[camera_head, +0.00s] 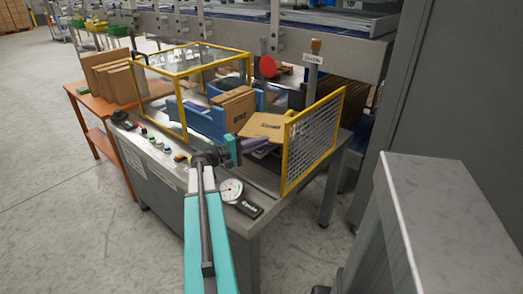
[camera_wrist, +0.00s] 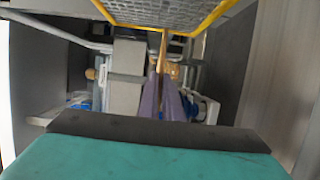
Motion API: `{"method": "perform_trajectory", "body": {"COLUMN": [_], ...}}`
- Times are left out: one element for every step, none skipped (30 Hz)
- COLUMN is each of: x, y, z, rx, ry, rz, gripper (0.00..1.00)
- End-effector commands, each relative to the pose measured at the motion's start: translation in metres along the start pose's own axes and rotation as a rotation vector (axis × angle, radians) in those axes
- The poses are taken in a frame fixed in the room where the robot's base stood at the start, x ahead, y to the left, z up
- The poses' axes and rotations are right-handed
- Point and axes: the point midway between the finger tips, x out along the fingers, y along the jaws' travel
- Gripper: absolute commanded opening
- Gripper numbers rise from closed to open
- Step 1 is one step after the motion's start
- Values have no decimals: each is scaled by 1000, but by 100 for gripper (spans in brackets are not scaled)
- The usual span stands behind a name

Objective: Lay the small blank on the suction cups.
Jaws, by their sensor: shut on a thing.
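The small blank (camera_head: 266,125) is a flat tan cardboard sheet with dark print, in the right part of the machine beside the yellow mesh guard. My gripper (camera_head: 256,142) reaches it from the near side, with its purple fingers shut on the near edge. In the wrist view the fingers (camera_wrist: 163,82) are closed together, and the blank shows as a thin tan edge (camera_wrist: 162,52) between their tips. I cannot make out the suction cups; the blank and gripper may hide them.
The yellow mesh guard (camera_head: 312,142) stands close to the right of the blank. A blue magazine (camera_head: 204,119) holds upright cartons (camera_head: 232,110) to its left. A round gauge (camera_head: 231,190) sits at the table's front. An orange cart (camera_head: 91,104) stands left.

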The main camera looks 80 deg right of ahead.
Motion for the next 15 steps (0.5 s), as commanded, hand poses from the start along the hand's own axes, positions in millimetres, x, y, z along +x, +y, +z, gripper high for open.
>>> {"method": "perform_trajectory", "body": {"x": [0,0,0,0,0,0,0,0,0,1,1,1,1,1,1], "y": [0,0,0,0,0,0,0,0,-1,-3,-4,-7,-10,-13,-17], "z": [0,0,0,0,0,0,0,0,0,0,0,0,0,0,0], "rx": [0,0,0,0,0,0,0,0,0,-1,-1,-2,-2,-2,-1], "ry": [0,0,0,-1,-1,-1,-1,-1,-1,-1,-1,-1,-1,-1,-1], "rz": [1,1,1,1,1,1,1,0,0,0,0,0,0,0,0], "gripper": [0,0,0,0,0,0,0,0,0,0,0,0,0,0,0]}}
